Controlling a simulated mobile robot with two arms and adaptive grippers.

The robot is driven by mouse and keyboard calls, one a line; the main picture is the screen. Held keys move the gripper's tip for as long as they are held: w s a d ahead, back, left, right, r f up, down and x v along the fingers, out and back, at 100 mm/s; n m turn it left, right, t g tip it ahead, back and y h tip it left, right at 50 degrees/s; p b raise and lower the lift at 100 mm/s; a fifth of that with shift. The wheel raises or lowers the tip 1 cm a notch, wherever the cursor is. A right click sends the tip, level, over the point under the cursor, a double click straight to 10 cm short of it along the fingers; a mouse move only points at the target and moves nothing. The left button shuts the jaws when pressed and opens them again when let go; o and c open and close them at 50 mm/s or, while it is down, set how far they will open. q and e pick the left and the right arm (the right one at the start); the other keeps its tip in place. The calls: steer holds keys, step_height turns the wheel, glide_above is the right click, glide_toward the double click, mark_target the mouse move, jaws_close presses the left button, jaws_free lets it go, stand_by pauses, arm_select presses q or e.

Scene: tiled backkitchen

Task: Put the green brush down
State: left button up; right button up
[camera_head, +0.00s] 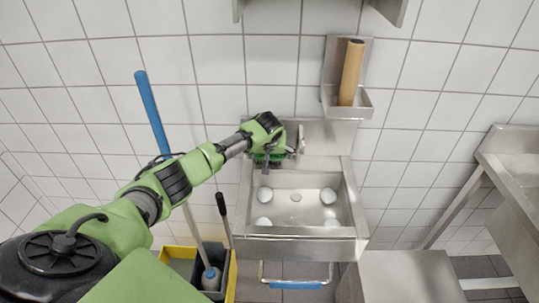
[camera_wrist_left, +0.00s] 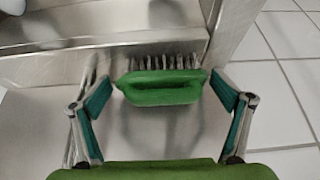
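The green brush (camera_wrist_left: 160,90) lies between the fingertips of my left gripper (camera_wrist_left: 165,78) in the left wrist view. Its rows of pale bristles point away from the palm. The fingers are spread wide, with narrow gaps at the brush's ends. In the head view, my left gripper (camera_head: 268,156) is at the back left corner of the steel sink (camera_head: 300,243), beside the faucet. A bit of green shows under it, mostly hidden by the hand. Steel lies close behind the brush; I cannot tell if they touch. My right gripper is not in view.
The sink basin holds several white round things (camera_head: 328,195). A steel wall holder (camera_head: 346,100) with a tan roll (camera_head: 351,72) is above right. A blue-handled mop (camera_head: 150,110) stands in a yellow and grey bucket (camera_head: 231,272). A steel counter (camera_head: 515,190) is at right.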

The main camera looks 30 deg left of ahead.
arm_select(q)
steer(key=shift+r, duration=0.1)
steer(key=shift+r, duration=0.15)
steer(key=v, duration=1.2)
steer(key=shift+b, duration=0.45)
steer(key=shift+s, duration=0.1)
